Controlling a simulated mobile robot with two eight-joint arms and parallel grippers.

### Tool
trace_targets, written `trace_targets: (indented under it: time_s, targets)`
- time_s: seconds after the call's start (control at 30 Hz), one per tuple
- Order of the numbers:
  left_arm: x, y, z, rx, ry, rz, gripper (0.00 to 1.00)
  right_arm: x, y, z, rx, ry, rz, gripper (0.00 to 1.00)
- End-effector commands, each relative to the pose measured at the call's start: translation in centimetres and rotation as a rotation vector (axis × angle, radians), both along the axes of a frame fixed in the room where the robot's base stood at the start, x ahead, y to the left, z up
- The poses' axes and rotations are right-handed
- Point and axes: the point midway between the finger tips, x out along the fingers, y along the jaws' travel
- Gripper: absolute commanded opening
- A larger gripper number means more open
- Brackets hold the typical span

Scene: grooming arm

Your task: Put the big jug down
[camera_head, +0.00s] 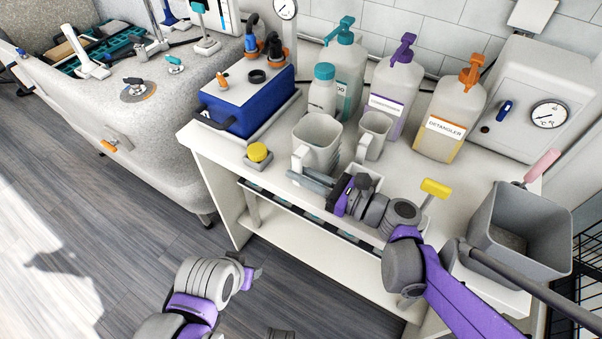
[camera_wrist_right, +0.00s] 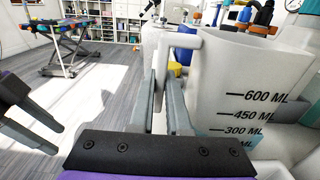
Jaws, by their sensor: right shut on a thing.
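The big jug (camera_head: 318,145) is a pale, open-topped measuring jug, upright over the front part of the white counter. I cannot tell whether its base touches the counter. My right gripper (camera_head: 312,181) is shut on its handle (camera_head: 299,163). In the right wrist view the handle (camera_wrist_right: 187,42) runs down between the two fingers (camera_wrist_right: 168,103), and the jug wall (camera_wrist_right: 245,75) shows millilitre marks. A smaller jug (camera_head: 374,133) stands just right of it. My left gripper (camera_head: 250,273) is empty over the floor; its dark fingers (camera_wrist_right: 28,120) look spread apart in the wrist view.
Behind the jugs stand a white bottle with a teal cap (camera_head: 322,92) and pump bottles, including conditioner (camera_head: 393,92) and detangler (camera_head: 449,118). A blue box (camera_head: 240,105) and a yellow-topped item (camera_head: 257,152) are to the left. A grey bin (camera_head: 520,235) stands right. Bare counter shows at front left.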

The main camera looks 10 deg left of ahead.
Motion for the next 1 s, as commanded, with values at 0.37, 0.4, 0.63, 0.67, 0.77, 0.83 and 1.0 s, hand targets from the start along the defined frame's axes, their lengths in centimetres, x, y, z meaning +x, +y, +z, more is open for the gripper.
trace_targets:
  time_s: [0.37,0.4,0.63,0.67,0.77,0.83,1.0]
  targets:
    - [0.0,0.0,-0.2,0.000,0.001,0.000,0.50,0.0,0.0,-0.2,0.000,0.000,0.000,0.25]
    - [0.0,0.0,-0.2,0.000,0.001,0.000,0.50,0.0,0.0,-0.2,0.000,0.000,0.000,0.33]
    - [0.0,0.0,-0.2,0.000,0.001,0.000,0.50,0.0,0.0,-0.2,0.000,0.000,0.000,0.45]
    - [0.0,0.0,-0.2,0.000,0.001,0.000,0.50,0.0,0.0,-0.1,0.000,0.000,0.000,0.45]
    - [0.0,0.0,-0.1,0.000,0.000,0.000,0.50,0.0,0.0,0.0,0.000,0.000,0.000,0.45]
    - [0.0,0.0,0.3,0.000,-0.001,0.000,0.50,0.0,0.0,0.4,0.000,-0.001,0.000,0.45]
    - [0.0,0.0,0.2,0.000,-0.001,0.000,0.50,-0.8,-2.6,0.2,-0.001,-0.001,-0.005,0.45]
